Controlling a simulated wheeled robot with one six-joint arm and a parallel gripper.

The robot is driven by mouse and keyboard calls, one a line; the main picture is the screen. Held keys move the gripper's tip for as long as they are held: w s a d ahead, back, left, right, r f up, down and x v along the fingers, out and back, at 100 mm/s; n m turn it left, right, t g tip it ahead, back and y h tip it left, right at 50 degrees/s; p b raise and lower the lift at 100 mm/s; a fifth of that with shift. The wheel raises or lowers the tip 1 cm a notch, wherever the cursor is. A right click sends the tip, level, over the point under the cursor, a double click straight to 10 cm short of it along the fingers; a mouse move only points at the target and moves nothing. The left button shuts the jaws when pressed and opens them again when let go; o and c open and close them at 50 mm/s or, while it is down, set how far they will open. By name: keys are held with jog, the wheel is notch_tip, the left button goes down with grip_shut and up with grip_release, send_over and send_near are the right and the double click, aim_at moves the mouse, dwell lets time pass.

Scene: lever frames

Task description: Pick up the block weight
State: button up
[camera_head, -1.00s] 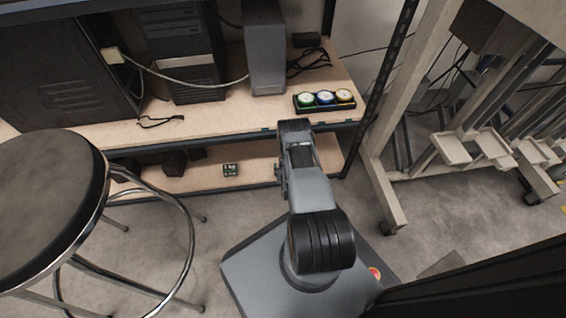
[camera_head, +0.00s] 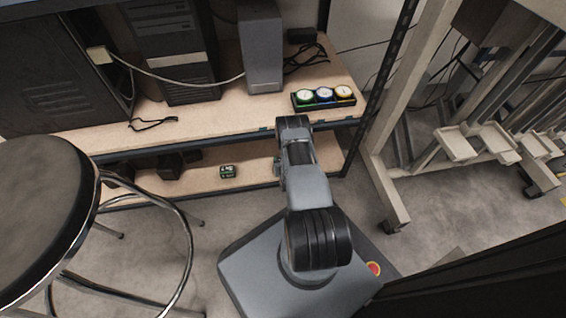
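I cannot tell for sure which thing is the block weight. Dark block-like shapes (camera_head: 172,164) sit in shade on the lower shelf, left of the middle, with another dark shape (camera_head: 117,175) further left behind the stool. My arm (camera_head: 308,185) rises from my base and reaches forward to the shelf's front edge. My gripper's fingers are hidden behind my arm, so I see neither their opening nor anything held.
The upper shelf (camera_head: 215,118) carries computer towers (camera_head: 172,50), a grey case (camera_head: 260,45), cables and a tray of three round gauges (camera_head: 323,96). A round stool (camera_head: 40,215) stands close at left. A shelf post (camera_head: 378,90) and a beige frame (camera_head: 385,195) stand at right.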

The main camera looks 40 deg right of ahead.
jog(key=c, duration=0.7)
jog(key=shift+c, duration=0.7)
jog(key=shift+r, duration=0.15)
